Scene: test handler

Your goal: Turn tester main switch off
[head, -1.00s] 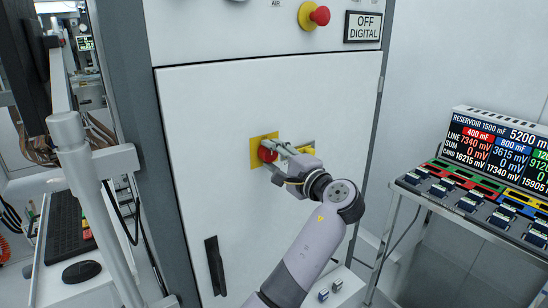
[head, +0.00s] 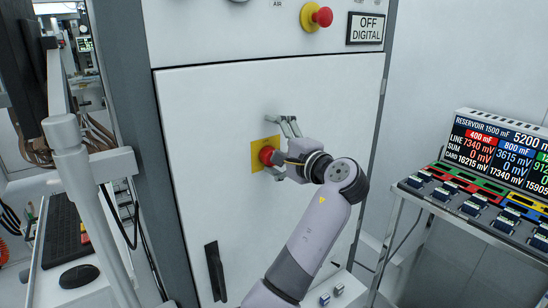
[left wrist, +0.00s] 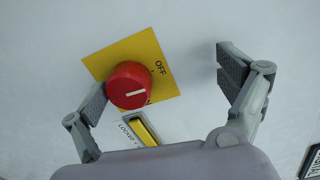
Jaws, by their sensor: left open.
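The tester main switch is a red round knob (head: 266,156) on a yellow square plate (head: 257,146) on the white cabinet door. In the left wrist view the knob (left wrist: 130,86) has a white mark lying nearly level in the picture. The plate (left wrist: 160,84) reads OFF, and another label is partly hidden by the knob. My left gripper (head: 274,146) is open at the switch. In the left wrist view my left gripper (left wrist: 162,78) has its left finger close beside the knob, contact unclear. Its right finger is well apart. My right gripper is not in view.
A yellow piece by a LOCKED label (left wrist: 145,128) sits beside the switch. Above are a red emergency button (head: 322,16) and an OFF DIGITAL sign (head: 366,28). A black door handle (head: 215,270) is below. A display stand (head: 480,205) is at right.

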